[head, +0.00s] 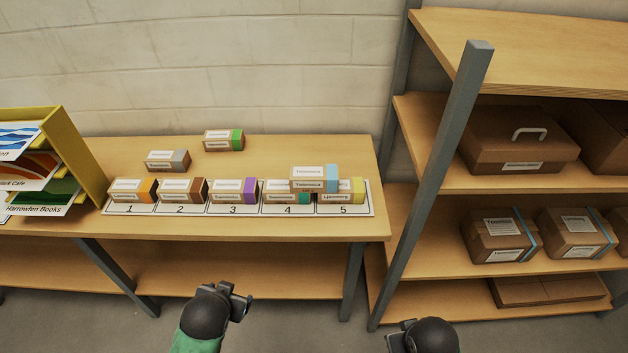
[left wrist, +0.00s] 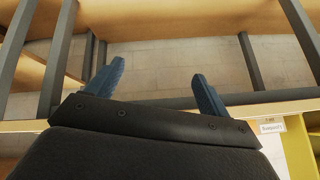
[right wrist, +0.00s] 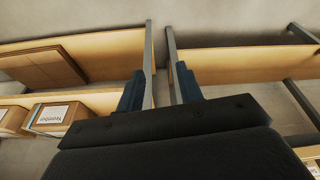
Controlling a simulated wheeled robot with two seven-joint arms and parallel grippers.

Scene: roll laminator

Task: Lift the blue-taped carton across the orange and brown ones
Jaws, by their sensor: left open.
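The blue-taped carton (head: 314,179) rests on top of the teal-taped carton (head: 284,197) in slot 4 and the yellow-taped carton (head: 343,191) in slot 5, bridging both. The orange-taped carton (head: 133,190) sits in slot 1 and the brown-taped carton (head: 183,190) in slot 2, side by side with bare tops. My left gripper (head: 240,301) is open and empty, in front of the table's edge; its spread fingers show in the left wrist view (left wrist: 158,72). My right gripper (head: 397,338) is low at the right; its fingers are apart and empty in the right wrist view (right wrist: 159,72).
A purple-taped carton (head: 234,191) sits in slot 3 of the numbered strip (head: 185,209). Grey-taped (head: 168,160) and green-taped (head: 224,140) cartons stand behind. A yellow rack (head: 80,155) holds signs at left. A shelf post (head: 430,185) and box-filled shelving stand right.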

